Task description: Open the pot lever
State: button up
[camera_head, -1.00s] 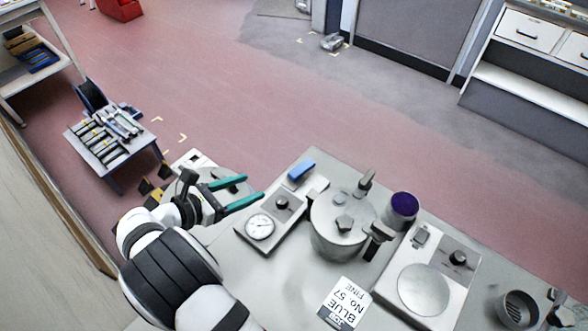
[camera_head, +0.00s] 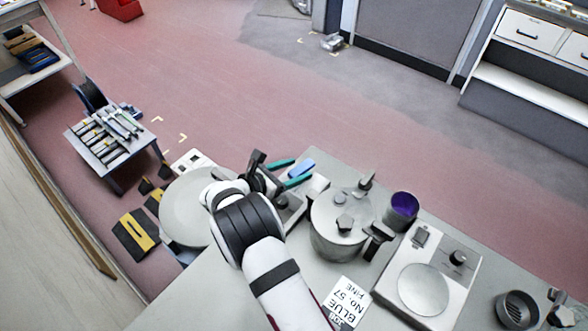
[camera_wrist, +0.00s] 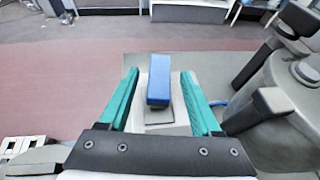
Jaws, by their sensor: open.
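The grey metal pot (camera_head: 333,240) stands on the bench in the head view, with a round lid, a knob on top and lever-like clamps at its rim. One lever (camera_head: 366,182) is at the far side and another (camera_head: 378,238) is at the near right. In the wrist view the pot (camera_wrist: 285,120) is at the right edge, partly cut off, with a light-ended lever (camera_wrist: 273,102) toward my gripper. My gripper (camera_head: 291,172) has teal fingers, open and empty, left of the pot. It also shows in the wrist view (camera_wrist: 160,92), with a blue block between the fingers in the picture; contact is not seen.

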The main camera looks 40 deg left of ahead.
grip_shut()
jog(key=shift+n+y, duration=1.1)
jog(key=shift+y, duration=0.2)
grip_release()
jog(key=shift+s, duration=0.1)
jog(key=v, duration=1.5)
jog(key=shift+s, duration=0.4)
